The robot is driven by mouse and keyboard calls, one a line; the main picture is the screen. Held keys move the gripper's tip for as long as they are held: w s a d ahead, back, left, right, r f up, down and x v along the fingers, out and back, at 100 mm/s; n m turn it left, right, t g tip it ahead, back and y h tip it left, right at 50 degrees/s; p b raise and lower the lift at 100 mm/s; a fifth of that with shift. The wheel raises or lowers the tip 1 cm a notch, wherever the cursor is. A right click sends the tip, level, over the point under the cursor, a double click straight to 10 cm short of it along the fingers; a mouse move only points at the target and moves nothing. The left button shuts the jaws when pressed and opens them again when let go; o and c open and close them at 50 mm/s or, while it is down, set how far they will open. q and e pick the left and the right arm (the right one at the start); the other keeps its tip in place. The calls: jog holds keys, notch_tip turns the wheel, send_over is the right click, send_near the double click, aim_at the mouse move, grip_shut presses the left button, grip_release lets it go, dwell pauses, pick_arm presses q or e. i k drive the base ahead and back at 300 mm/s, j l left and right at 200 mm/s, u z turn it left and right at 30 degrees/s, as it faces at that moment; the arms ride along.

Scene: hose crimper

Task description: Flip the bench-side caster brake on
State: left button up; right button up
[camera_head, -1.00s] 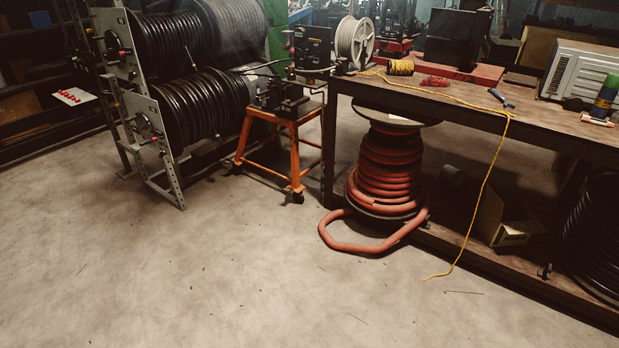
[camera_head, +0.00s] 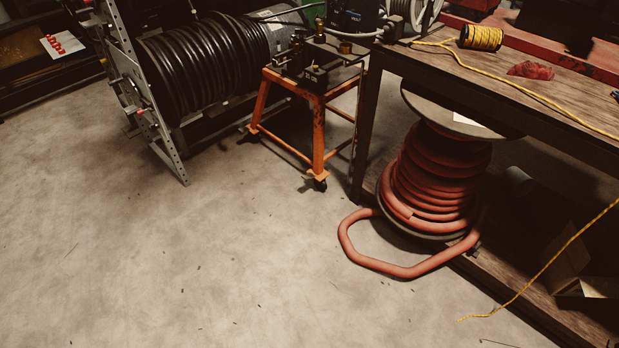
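The hose crimper (camera_head: 318,62) is a dark machine on an orange wheeled stand (camera_head: 317,130), left of the bench (camera_head: 372,125). One caster (camera_head: 320,184) shows at the foot of the stand's front leg, on the side toward the bench. Its brake lever is too small and dark to make out, so I cannot tell whether it is on or off. The stand's other casters are hidden or unclear. Neither of my grippers is in view.
A red hose reel (camera_head: 435,190) stands under the bench, and a red hose loop (camera_head: 395,268) lies on the floor before it. A black hose rack (camera_head: 205,65) stands left of the stand. A yellow rope (camera_head: 540,273) hangs at right. The floor (camera_head: 200,260) in front is mostly clear.

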aim_at(308, 176)
jog(key=i+j+z, duration=0.4)
jog(key=i+j, duration=0.2)
jog(key=i, duration=0.5)
jog(key=i+j+z, duration=0.45)
jog(key=i+j, duration=0.45)
jog(key=i, duration=0.05)
